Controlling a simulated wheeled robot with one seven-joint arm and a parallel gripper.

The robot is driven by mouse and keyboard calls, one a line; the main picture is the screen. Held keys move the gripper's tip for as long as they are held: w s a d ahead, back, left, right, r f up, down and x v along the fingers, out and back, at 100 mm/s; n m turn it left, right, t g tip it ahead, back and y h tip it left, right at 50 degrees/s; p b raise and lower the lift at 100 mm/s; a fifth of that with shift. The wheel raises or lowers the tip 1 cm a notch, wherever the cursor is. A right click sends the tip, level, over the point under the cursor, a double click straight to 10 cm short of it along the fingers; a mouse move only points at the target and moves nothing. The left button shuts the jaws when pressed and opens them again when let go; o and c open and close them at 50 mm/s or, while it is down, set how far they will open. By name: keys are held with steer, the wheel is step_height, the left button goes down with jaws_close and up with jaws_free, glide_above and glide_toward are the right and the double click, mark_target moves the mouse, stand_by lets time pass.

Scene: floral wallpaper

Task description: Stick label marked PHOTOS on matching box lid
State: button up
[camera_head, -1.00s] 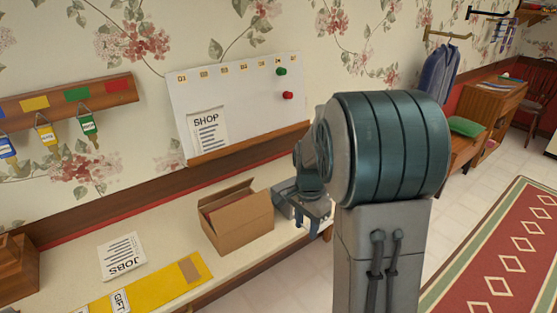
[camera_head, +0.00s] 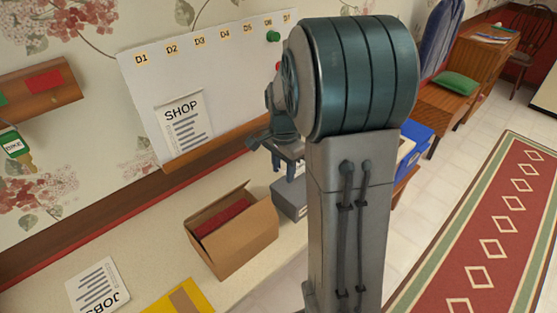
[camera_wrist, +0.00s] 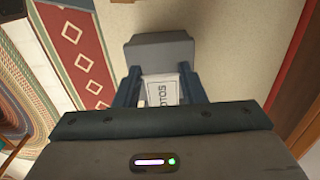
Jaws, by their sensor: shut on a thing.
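Just beyond the fingertips is a plain grey surface (camera_wrist: 158,50). In the head view my gripper is partly hidden behind my arm, above a grey box (camera_head: 290,205) on the bench. A blue box (camera_head: 418,143) stands to the right, partly behind my arm. I cannot read any marking on either box.
An open cardboard box (camera_head: 240,245) stands left of the grey box. A JOBS sheet (camera_head: 97,287) and a yellow item (camera_head: 180,300) lie farther left. A white board (camera_head: 140,90) with a SHOP sheet (camera_head: 183,120) is on the wall behind. A red rug (camera_head: 500,230) lies on the floor.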

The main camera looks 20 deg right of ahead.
mark_target(284, 195)
steer(key=shift+s+f+b, duration=0.15)
steer(key=shift+f+b, duration=0.15)
steer(key=shift+f, duration=0.05)
steer(key=shift+d+f+b, duration=0.1)
steer(key=shift+f+b, duration=1.9)
steer(key=shift+f, duration=0.7)
steer(key=shift+f, duration=0.5)
steer(key=o, duration=1.6)
steer(key=shift+r, duration=0.2)
steer(key=shift+r+p, duration=2.55)
steer(key=shift+r, duration=0.85)
